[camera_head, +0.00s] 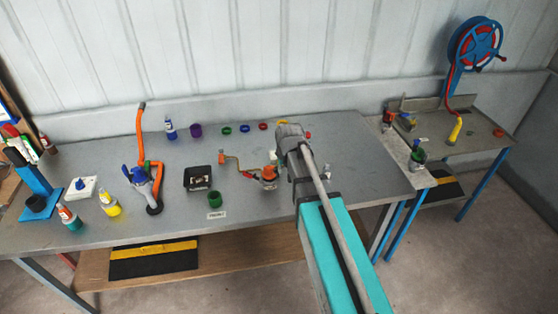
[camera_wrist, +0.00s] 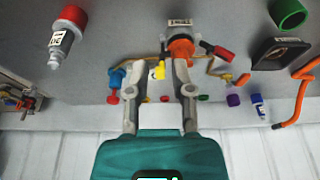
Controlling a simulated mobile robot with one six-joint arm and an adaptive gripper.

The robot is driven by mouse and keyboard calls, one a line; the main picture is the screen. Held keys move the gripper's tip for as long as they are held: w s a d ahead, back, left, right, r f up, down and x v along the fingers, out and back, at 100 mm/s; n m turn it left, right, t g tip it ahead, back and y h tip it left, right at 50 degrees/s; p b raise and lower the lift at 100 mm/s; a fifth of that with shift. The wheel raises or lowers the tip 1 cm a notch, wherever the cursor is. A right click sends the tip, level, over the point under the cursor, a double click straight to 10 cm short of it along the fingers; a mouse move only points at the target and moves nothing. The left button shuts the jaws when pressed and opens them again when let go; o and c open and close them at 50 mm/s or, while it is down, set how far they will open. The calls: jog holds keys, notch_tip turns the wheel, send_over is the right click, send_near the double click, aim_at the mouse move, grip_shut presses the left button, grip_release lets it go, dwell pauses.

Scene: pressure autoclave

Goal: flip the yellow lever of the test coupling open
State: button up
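The test coupling shows in the wrist view as an orange body (camera_wrist: 180,48) with a grey metal part behind the right finger. A small yellow piece (camera_wrist: 158,71), which looks like the yellow lever, appears between the fingertips in the picture. My gripper (camera_wrist: 161,70) is open, with a gap between its fingers and no clear contact with the yellow piece. The right finger overlaps the orange body. In the head view the orange body (camera_head: 268,173) stands just left of my arm; the yellow lever cannot be made out there, and my arm hides my fingertips.
A blue valve (camera_wrist: 117,77) stands left of the fingers. A red-capped bottle-like part (camera_wrist: 64,35) is farther left.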

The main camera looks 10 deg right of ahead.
jog(key=w+r+t+p, duration=0.1)
jog(key=w+r, duration=0.1)
jog(key=w, duration=0.5)
jog(key=shift+w+r, duration=0.25)
jog(key=shift+r, duration=0.1)
jog(key=shift+f, duration=0.15)
jog(key=b+x, duration=1.2)
jog(key=x, duration=0.1)
jog(key=shift+w+f+b, duration=0.2)
jog(key=shift+w+b, duration=0.1)
dwell(0.4)
grip_shut()
